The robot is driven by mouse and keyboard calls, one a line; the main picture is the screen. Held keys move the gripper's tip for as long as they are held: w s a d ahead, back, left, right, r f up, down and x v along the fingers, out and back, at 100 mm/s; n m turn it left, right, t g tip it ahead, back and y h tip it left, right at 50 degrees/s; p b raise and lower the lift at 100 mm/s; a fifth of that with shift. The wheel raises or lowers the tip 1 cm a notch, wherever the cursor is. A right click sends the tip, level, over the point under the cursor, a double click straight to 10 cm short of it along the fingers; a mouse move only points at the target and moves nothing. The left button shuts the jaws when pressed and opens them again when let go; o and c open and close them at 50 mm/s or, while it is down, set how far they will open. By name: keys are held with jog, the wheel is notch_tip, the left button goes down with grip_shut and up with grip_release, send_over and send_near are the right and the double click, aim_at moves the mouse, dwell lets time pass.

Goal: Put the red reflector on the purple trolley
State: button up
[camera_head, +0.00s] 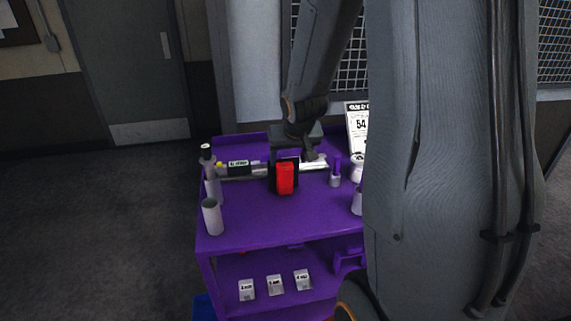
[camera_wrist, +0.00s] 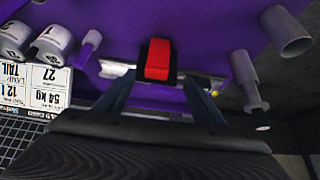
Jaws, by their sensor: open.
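The red reflector (camera_head: 285,179), a red block with a black back, is at the middle of the purple trolley's (camera_head: 250,231) top. It also shows in the wrist view (camera_wrist: 158,58), with purple surface around it. My gripper (camera_head: 288,162) is just behind and above it in the head view. In the wrist view my gripper's (camera_wrist: 158,80) two fingers are spread, one toward each side of the reflector, and do not visibly hold it. Whether the reflector's underside touches the trolley top is hard to tell.
A silver bar with a black label (camera_head: 238,168) lies behind the reflector. A bottle (camera_head: 212,188) and a white cylinder (camera_head: 212,217) stand at the left. The front of the top is clear.

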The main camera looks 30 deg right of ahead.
jog(key=s+a+n+g+y, duration=0.1)
jog(key=s+a+n+g, duration=0.2)
jog(key=s+a, duration=1.2)
jog(key=shift+s+g+y, duration=0.4)
jog(key=shift+s, duration=0.25)
jog(key=shift+f, duration=0.1)
notch_tip(320, 180, down, 9)
jog(key=g+b, duration=0.1)
jog(key=b, duration=0.6)
jog(key=shift+b, duration=0.4)
jog(key=shift+w, duration=0.1)
